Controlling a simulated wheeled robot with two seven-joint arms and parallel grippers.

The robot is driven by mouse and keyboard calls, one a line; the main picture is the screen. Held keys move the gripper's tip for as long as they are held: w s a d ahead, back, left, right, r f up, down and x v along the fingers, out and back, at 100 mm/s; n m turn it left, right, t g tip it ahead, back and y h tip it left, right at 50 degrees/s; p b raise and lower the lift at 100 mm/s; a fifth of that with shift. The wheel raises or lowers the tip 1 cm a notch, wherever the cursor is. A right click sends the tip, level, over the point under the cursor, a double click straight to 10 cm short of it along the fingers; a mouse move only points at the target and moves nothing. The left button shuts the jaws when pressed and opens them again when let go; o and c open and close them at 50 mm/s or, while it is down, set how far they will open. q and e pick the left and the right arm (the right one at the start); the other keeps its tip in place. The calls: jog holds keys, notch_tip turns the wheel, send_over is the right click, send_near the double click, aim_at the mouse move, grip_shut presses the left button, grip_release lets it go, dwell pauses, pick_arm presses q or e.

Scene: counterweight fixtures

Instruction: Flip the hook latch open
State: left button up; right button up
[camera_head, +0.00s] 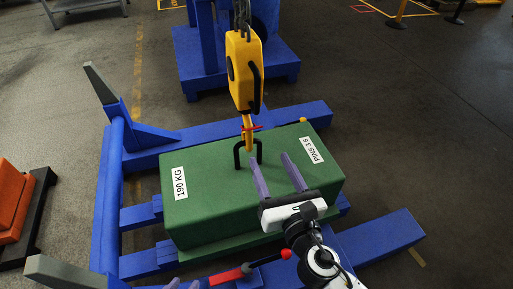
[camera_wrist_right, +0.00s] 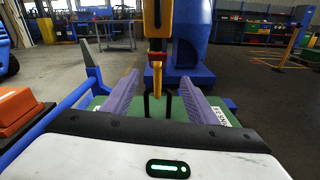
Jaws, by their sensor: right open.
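The yellow hook block (camera_head: 243,75) hangs on a chain above the green counterweight (camera_head: 215,205). Its hook (camera_head: 247,138) reaches down to the black lifting loop (camera_head: 237,158) on top of the weight. A small red latch (camera_head: 257,127) crosses the hook. My right gripper (camera_head: 272,163) is open and empty, above the weight to the right of the loop. In the right wrist view the hook (camera_wrist_right: 157,82) shows between its purple fingers, farther off. My left gripper (camera_head: 183,285) shows only as purple tips at the bottom edge; its opening is unclear.
A blue frame (camera_head: 113,190) with upright grey-tipped arms surrounds the weight. A red handle (camera_head: 228,275) lies near the bottom edge. Orange blocks (camera_head: 12,205) stand at the left. A blue stand (camera_head: 285,62) is behind the hook block. Open floor lies at the right.

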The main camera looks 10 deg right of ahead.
aim_at(249, 129)
pick_arm(q)
jog(key=shift+w+f+b, duration=0.15)
jog(key=shift+f+b, duration=0.15)
pick_arm(e)
jog(key=w+a+n, duration=0.1)
jog(key=w+a, duration=0.1)
jog(key=w, duration=0.8)
jog(key=shift+w+a+r+n, duration=0.25)
jog(key=shift+a+r+n, duration=0.05)
jog(key=shift+r, duration=0.05)
